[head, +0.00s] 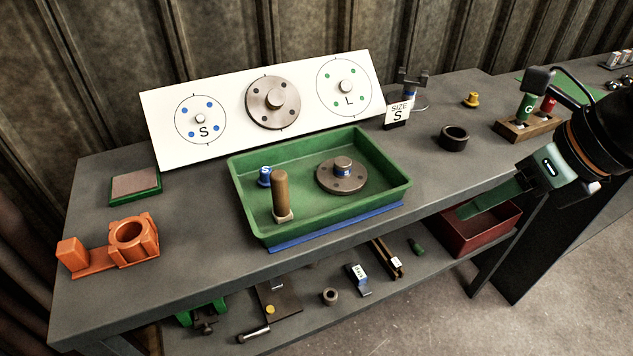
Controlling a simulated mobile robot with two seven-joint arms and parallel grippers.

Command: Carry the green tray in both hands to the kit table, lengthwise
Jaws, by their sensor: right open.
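The green tray (400,188) lies on the dark grey bench (215,290), a little right of its middle, on a blue strip (330,230) that shows along its front edge. In the tray are a grey flanged disc (326,182) with a blue mark on its hub, a small blue part (265,177) and a wooden-handled tool (281,195) standing upright. My right gripper (478,207) is open and empty, right of the tray and apart from it, over the bench's front edge. My left gripper is out of view. I cannot tell which surface is the kit table.
A white board (228,92) with flange outlines stands behind the tray. An orange fixture (130,240) and a green pad (135,186) are at left. A black ring (454,138) and a wooden holder (525,128) are at right. A red bin (480,230) sits below.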

